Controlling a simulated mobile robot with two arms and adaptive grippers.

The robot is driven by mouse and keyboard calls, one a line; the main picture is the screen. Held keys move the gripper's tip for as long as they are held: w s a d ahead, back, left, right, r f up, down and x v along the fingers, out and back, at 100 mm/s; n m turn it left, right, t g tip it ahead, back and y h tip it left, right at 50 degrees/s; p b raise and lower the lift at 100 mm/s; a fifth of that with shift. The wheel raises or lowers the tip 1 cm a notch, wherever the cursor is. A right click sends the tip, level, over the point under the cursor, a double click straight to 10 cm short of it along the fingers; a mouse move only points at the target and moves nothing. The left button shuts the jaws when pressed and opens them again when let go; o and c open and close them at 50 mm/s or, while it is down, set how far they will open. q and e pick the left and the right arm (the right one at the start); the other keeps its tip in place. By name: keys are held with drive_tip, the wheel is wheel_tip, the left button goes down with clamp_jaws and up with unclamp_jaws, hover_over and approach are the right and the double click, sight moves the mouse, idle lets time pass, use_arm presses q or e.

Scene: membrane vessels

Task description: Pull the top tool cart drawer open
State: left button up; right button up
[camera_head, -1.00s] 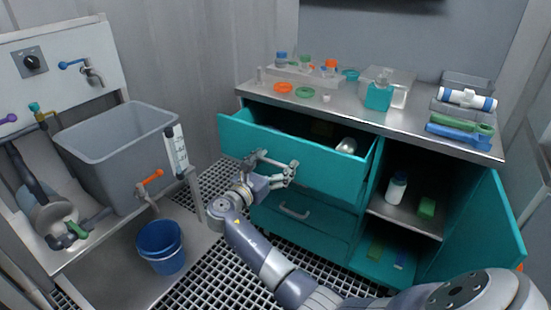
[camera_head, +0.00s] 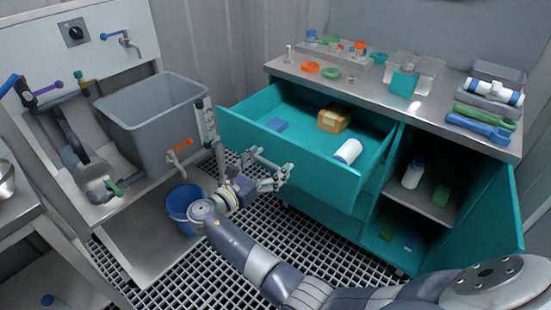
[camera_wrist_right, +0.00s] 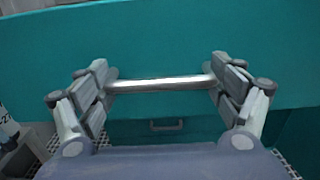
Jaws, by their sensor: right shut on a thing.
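The top drawer (camera_head: 318,172) of the teal tool cart (camera_head: 395,135) is pulled well out, and its inside shows in the head view. My right gripper (camera_head: 270,172) is at the drawer front. In the right wrist view, its fingers (camera_wrist_right: 160,84) are at the two ends of the metal bar handle (camera_wrist_right: 160,86), shut on it. The teal drawer front (camera_wrist_right: 160,40) fills the upper part of that view. My left gripper is not in view.
The cart door (camera_head: 480,215) stands open at right. A blue bucket (camera_head: 183,205) and grey basin (camera_head: 150,120) are left of the drawer. Grating floor lies in front.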

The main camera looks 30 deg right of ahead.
drive_tip(key=shift+a+r, duration=0.15)
drive_tip(key=shift+r, duration=0.05)
drive_tip(key=o, duration=1.4)
drive_tip(key=shift+c, duration=0.2)
drive_tip(key=shift+f, duration=0.15)
wheel_tip(320, 180, up, 10)
drive_tip(key=shift+r, duration=0.1)
